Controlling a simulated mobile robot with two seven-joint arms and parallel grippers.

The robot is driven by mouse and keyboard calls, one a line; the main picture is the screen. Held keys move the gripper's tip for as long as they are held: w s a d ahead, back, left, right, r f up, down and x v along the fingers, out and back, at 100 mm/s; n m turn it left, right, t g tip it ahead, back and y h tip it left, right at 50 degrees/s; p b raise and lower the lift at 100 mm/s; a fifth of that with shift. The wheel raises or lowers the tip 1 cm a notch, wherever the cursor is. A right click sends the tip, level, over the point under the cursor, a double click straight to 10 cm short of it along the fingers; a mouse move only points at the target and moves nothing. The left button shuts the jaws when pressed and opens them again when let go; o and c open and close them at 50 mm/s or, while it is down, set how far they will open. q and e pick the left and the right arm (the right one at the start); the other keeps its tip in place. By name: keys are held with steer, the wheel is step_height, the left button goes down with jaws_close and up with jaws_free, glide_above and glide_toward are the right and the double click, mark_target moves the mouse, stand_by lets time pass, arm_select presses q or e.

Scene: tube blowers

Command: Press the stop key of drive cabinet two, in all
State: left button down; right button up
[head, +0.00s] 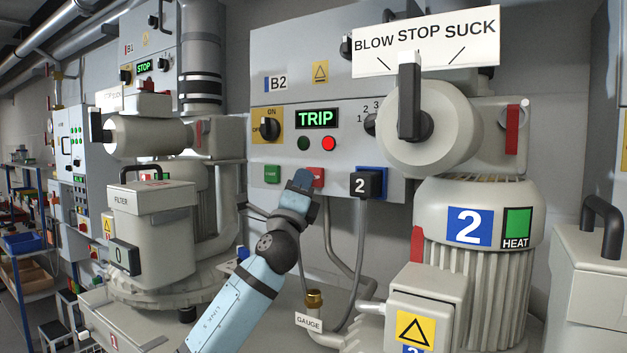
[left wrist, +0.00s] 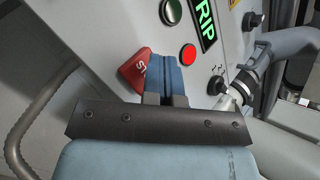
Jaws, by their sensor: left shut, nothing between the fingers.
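Drive cabinet two, marked B2 (head: 350,60), is the grey box in the middle of the head view. Its display (head: 317,118) reads TRIP in green. Its red stop key (head: 319,176) is low on the front, partly hidden by my left gripper (head: 303,180). In the left wrist view the red stop key (left wrist: 133,76) shows beside my left gripper (left wrist: 164,68), whose closed blue fingers cover part of it. The gripper is shut and empty, with its tips at the key; I cannot tell whether they touch it. My right gripper is not in view.
The green key (head: 272,174) sits left of the stop key. Above are a dark green lamp (head: 303,143), a bright red lamp (head: 329,143) and a rotary switch (head: 270,128). The blower 2 valve handle (head: 409,100) and socket plug (head: 371,184) stand out at the right.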

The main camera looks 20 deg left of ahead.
arm_select(q)
steer(key=shift+w, duration=0.4)
stand_by(0.7)
steer(key=shift+s, duration=0.1)
steer(key=shift+s+a, duration=0.1)
steer(key=shift+s, duration=0.6)
steer(key=shift+s, duration=0.1)
steer(key=shift+s+a+p, duration=0.2)
steer(key=shift+s+p, duration=0.35)
steer(key=shift+s, duration=0.65)
steer(key=shift+s+a+p, duration=0.15)
steer(key=shift+s+p, duration=0.4)
steer(key=shift+s, duration=0.65)
